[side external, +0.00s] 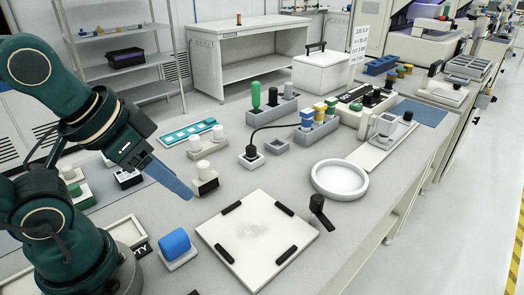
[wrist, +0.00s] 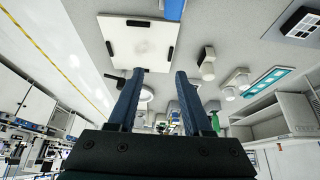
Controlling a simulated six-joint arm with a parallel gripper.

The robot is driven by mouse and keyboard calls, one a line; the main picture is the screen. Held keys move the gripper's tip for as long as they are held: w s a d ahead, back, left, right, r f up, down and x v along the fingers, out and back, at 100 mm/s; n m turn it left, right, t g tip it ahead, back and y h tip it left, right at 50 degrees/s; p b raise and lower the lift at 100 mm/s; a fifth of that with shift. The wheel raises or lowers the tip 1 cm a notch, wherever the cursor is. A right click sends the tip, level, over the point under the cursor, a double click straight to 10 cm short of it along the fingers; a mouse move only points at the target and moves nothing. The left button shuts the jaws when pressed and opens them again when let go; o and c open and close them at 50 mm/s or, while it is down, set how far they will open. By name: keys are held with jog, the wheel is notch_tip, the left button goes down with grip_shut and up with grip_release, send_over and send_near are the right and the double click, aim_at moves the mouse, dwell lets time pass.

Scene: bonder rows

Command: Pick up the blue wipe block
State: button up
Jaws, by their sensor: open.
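The blue wipe block (side external: 174,243) sits on a small white tray (side external: 182,261) near the front of the table, left of the white square plate (side external: 244,250). In the wrist view, part of the blue block (wrist: 174,9) shows cut off at the top edge, beside the white plate (wrist: 118,42). My gripper (side external: 188,195) is above the table, higher than the block and apart from it. In the wrist view my gripper (wrist: 158,76) has two separated blue fingers with nothing between them. In the side view one finger hides the other.
A block with white knobs (side external: 205,179) stands close to my fingers. A light frame (side external: 100,250) lies left of the block.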

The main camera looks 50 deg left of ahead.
jog(key=o, duration=0.4)
jog(key=shift+c, duration=0.2)
jog(key=shift+s, duration=0.1)
jog(key=g, duration=0.9)
send_over(174, 236)
jog(key=w, duration=0.2)
notch_tip(174, 236, down, 8)
jog(key=shift+f, duration=0.25)
jog(key=shift+s+f+g, duration=0.3)
jog(key=shift+f+g, duration=0.3)
jog(key=shift+f, duration=0.15)
jog(key=shift+x, duration=2.2)
